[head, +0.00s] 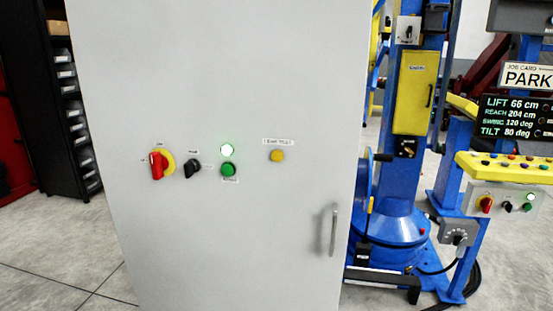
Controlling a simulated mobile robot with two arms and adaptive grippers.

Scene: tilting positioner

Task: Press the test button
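A grey cabinet (215,90) fills the middle of the head view. On its front, a round yellow button (277,156) sits below a small label that seems to read "LAMP TEST" (278,142). To its left, a white lamp (227,149) is lit above a green button or lamp (228,169). Further left are a black selector knob (193,168) and a red rotary switch on a yellow plate (158,166). Neither of my grippers shows in the head view.
A vertical handle (334,232) is on the cabinet's lower right. A blue positioner column (400,190) stands right behind it. A control stand with a display (514,117) and yellow button panel (500,168) is at far right. Black shelving (40,110) is at left.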

